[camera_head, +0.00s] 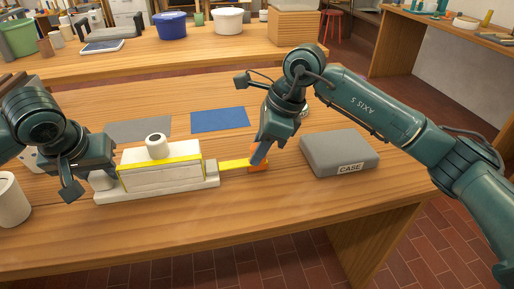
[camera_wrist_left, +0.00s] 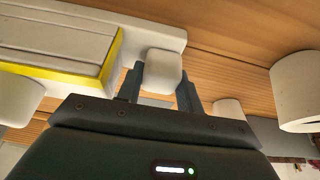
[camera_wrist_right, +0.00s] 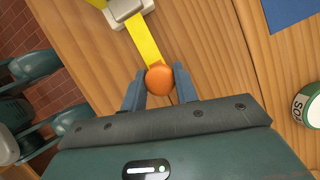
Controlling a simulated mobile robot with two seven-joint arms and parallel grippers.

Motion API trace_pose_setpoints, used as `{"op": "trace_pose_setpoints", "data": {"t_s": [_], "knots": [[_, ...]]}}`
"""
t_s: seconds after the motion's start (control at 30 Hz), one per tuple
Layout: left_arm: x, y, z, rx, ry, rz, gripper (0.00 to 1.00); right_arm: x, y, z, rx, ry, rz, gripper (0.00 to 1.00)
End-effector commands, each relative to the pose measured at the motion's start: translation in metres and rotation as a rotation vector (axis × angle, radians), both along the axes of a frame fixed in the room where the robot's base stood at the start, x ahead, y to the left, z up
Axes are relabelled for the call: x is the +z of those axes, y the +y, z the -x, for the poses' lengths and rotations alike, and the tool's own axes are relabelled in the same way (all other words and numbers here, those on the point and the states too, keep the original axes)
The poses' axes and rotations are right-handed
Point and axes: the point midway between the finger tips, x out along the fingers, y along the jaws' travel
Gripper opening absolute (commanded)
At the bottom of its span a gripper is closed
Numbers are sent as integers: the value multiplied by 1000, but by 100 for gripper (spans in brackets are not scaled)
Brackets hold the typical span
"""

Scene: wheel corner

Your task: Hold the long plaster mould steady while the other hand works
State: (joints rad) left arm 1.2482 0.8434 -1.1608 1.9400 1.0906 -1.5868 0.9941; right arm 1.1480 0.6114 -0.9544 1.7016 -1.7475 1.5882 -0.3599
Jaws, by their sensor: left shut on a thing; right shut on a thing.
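The long plaster mould (camera_head: 160,175) is a pale block on a white base, with a yellow strap (camera_head: 236,165) around it and a round white piece (camera_head: 157,146) on top. My left gripper (camera_head: 97,180) is at the mould's left end. In the left wrist view, its fingers close on the white end knob (camera_wrist_left: 162,72). My right gripper (camera_head: 259,155) is shut on the orange handle (camera_wrist_right: 159,80) at the strap's right end. The strap runs straight from the mould to this handle. The fingers hide part of the handle in the head view.
A grey box marked CASE (camera_head: 340,152) lies right of my right gripper. A blue mat (camera_head: 220,119) and a grey mat (camera_head: 140,130) lie behind the mould. A white pot (camera_head: 12,200) stands at far left. The front of the wooden table (camera_head: 250,205) is clear.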

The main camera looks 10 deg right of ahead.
Motion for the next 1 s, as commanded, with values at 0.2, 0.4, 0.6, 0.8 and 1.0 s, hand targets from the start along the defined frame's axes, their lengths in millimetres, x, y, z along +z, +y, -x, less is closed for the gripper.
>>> {"op": "trace_pose_setpoints", "data": {"t_s": [0.2,0.4,0.6,0.8,1.0], "knots": [[-7,-1,3,-1,19,-2,0,-1,6,1,5,1,-1,7],[-7,-1,3,-2,19,-1,0,0,15,1,6,0,-3,7],[-7,-2,3,-2,19,-1,0,0,24,1,8,0,-5,7],[-7,-2,3,-3,19,0,0,0,33,2,8,0,-6,7],[-7,-2,3,-3,19,0,0,0,41,2,10,2,-7,7]]}}
